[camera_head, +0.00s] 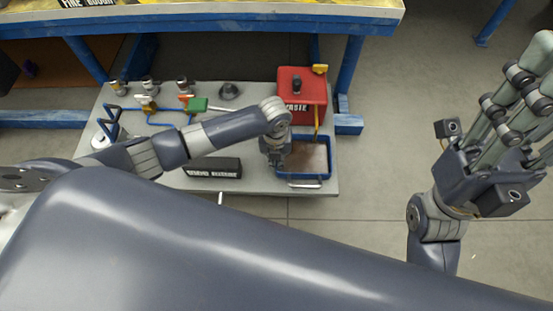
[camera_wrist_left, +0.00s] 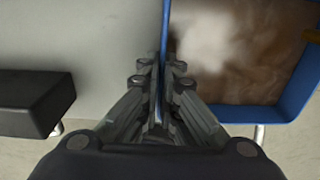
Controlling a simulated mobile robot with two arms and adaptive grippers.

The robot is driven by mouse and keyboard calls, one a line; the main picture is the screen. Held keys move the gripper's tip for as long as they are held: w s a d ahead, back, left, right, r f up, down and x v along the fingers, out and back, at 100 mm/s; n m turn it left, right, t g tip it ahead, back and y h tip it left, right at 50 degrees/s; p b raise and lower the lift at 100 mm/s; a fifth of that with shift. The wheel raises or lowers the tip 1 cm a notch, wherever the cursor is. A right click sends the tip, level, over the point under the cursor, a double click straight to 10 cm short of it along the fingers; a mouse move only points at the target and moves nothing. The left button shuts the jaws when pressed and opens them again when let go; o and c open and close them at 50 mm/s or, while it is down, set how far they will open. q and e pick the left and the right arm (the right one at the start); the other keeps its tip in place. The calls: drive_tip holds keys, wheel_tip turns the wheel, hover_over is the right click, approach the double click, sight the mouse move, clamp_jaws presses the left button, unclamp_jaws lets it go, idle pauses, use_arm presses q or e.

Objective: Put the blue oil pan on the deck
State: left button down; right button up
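The blue oil pan (camera_head: 327,172), with brown oil inside, is at the right end of the grey deck (camera_head: 235,185). It also shows in the left wrist view (camera_wrist_left: 292,105). My left gripper (camera_head: 274,158) is at its left wall. In the left wrist view its fingers (camera_wrist_left: 163,66) lie close on either side of that thin blue wall and pinch it. Whether the pan rests on the deck or is slightly raised cannot be told. My right gripper (camera_head: 535,85) is in the air at the right, empty, its fingers apart, with tips partly beyond the picture edge.
A red waste box (camera_head: 300,85) stands just behind the pan. Valves with blue pipes (camera_head: 150,120) fill the deck's back left. A blue-framed workbench (camera_head: 210,22) stands behind.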

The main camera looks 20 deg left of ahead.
use_arm(q)
drive_tip(key=c, duration=1.8)
unclamp_jaws()
